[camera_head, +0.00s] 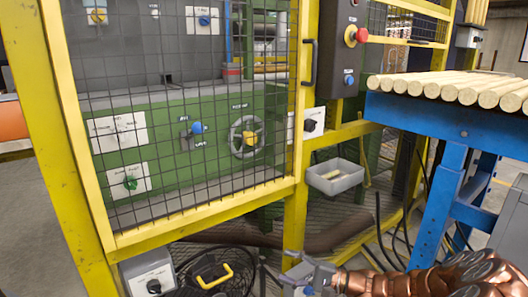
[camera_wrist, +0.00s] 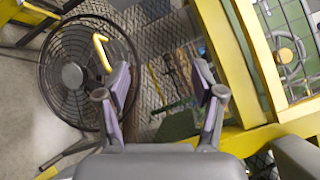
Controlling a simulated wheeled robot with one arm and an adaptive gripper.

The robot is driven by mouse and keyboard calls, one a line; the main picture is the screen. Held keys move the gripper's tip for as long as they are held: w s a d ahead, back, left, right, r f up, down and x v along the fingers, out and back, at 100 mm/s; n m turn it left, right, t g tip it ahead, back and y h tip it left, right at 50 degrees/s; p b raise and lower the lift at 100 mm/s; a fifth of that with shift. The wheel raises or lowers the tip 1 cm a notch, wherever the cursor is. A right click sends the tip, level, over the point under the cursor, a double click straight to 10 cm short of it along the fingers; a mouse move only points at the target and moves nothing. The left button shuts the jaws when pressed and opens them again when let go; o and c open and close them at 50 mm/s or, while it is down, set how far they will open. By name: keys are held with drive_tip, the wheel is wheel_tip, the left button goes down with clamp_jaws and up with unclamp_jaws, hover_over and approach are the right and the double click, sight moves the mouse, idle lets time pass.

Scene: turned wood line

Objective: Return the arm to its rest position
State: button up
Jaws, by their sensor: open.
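My gripper (camera_head: 306,273) is at the bottom of the head view, at the end of my copper-coloured arm, in front of the lower mesh of the yellow guard. In the wrist view my gripper (camera_wrist: 160,90) has its two fingers spread apart, with nothing between them. Beyond the fingers lie mesh and a yellow frame post (camera_wrist: 236,70). Part of my arm is cut off at the lower right of the head view.
A yellow-framed mesh door (camera_head: 297,95) covers a green machine with knobs. A blue rack (camera_head: 400,110) with wooden rods stands right. A grey bin (camera_head: 335,176) hangs on the guard. A round black fan (camera_wrist: 72,110) stands left in the wrist view. Cables lie near the rack.

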drive_tip(key=s+a+r+n+g+h+p, duration=0.2)
drive_tip(key=s+a+r+n+g+p, duration=0.1)
drive_tip(key=s+r+p, duration=0.45)
drive_tip(key=s+a+r+n+g+h+p, duration=0.2)
drive_tip(key=s+r+n+g+p, duration=0.15)
drive_tip(key=s+r, duration=0.55)
drive_tip(key=s+a+r+n+g+h+p, duration=0.35)
drive_tip(key=s+r+p, duration=0.3)
drive_tip(key=r, duration=0.35)
drive_tip(key=s+d+r+m+t+h+p, duration=0.1)
drive_tip(key=s+d+r+h+p, duration=0.4)
drive_tip(key=s+d+r+p, duration=0.2)
drive_tip(key=s+d+r+m+t+h+p, duration=0.1)
drive_tip(key=s+d+r+h+p, duration=0.4)
drive_tip(key=s+d+r+p, duration=0.3)
drive_tip(key=d+r+p, duration=0.1)
drive_tip(key=d+p, duration=0.2)
drive_tip(key=d, duration=0.1)
drive_tip(key=shift+d, duration=0.4)
